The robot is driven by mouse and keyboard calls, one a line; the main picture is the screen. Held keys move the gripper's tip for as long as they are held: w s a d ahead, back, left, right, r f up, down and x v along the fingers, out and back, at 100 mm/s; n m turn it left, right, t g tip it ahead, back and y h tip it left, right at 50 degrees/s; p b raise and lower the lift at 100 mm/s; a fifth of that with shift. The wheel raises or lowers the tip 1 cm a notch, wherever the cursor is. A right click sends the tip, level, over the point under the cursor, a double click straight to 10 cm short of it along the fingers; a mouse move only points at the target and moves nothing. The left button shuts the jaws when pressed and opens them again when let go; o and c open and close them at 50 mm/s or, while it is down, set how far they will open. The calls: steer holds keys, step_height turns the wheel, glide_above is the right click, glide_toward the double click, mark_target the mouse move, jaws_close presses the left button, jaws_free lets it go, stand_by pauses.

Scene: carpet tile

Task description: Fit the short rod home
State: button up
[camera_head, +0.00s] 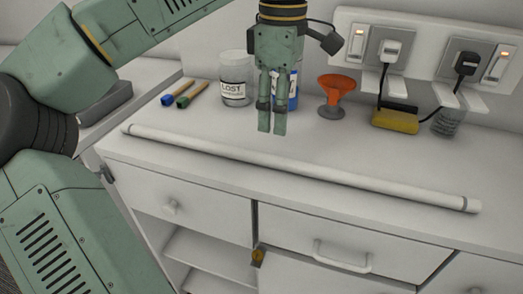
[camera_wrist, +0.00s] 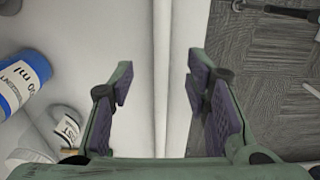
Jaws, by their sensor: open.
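I cannot pick out a short rod for certain. A long white rod (camera_head: 300,167) with a grey band near its right end lies along the front edge of the white counter. In the wrist view a white strip (camera_wrist: 176,80), which looks like this rod or the counter edge, runs between my fingers. My gripper (camera_head: 272,130) hangs pointing down over the counter, behind the long rod in the head view. In the wrist view my gripper (camera_wrist: 160,78) is open, with nothing held between its pads.
A labelled jar (camera_head: 235,80), a blue and white container (camera_head: 292,92), an orange funnel (camera_head: 336,92) and a yellow block (camera_head: 396,119) stand behind. A drawer (camera_head: 350,240) sits below the counter. Grey carpet (camera_wrist: 265,80) shows at right.

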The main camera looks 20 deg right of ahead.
glide_above(274, 157)
step_height(274, 157, down, 5)
steer(key=shift+s+d+r, duration=0.15)
steer(key=shift+r, duration=0.05)
steer(key=shift+f+p, duration=0.9)
steer(key=shift+f, duration=1.8)
steer(key=shift+c, duration=0.4)
jaws_close()
